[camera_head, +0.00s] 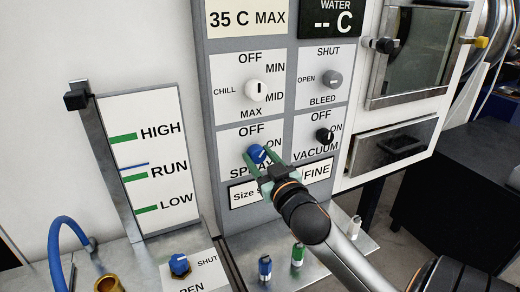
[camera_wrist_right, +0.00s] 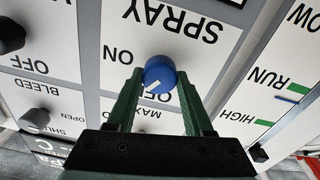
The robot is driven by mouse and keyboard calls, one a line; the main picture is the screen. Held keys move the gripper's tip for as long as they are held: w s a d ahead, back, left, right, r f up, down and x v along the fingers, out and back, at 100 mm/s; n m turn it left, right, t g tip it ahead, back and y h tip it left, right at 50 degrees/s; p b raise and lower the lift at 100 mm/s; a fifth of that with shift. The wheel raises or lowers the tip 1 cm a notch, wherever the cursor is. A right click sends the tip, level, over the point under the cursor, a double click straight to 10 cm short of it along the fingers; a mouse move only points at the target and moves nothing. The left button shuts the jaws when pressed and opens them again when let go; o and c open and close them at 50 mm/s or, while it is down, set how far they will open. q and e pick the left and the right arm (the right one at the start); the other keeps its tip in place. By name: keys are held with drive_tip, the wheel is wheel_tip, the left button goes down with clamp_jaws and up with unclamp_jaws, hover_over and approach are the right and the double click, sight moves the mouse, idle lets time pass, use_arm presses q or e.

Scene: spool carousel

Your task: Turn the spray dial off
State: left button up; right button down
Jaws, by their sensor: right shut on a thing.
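The spray dial (camera_head: 257,153) is a round blue knob on the grey control panel, with OFF printed above it and ON to its right. My right gripper (camera_head: 264,158) reaches it from the lower right, its green fingers on either side of the knob. In the right wrist view, which shows the panel upside down, the blue dial (camera_wrist_right: 159,73) sits between the fingertips. Its white mark points down and left there, between ON and the partly hidden OFF label, closer to OFF. The gripper hides part of the SPRAY label in the head view. My left gripper is out of view.
A white chill dial (camera_head: 255,90), a grey bleed dial (camera_head: 331,79) and a black vacuum dial (camera_head: 324,136) surround the spray dial. A level gauge (camera_head: 148,165) stands left. Below are a blue valve knob (camera_head: 179,264) and small blue and green parts (camera_head: 297,254) on a metal shelf.

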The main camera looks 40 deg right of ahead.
drive_tip(key=n+p, duration=0.2)
drive_tip(key=n, duration=0.1)
drive_tip(key=shift+r+n, duration=0.15)
drive_tip(key=shift+n, duration=0.25)
drive_tip(key=shift+n+p, duration=1.1)
drive_tip(key=shift+n, duration=0.6)
drive_tip(key=shift+c, duration=1.4)
unclamp_jaws()
drive_tip(key=shift+f, duration=0.2)
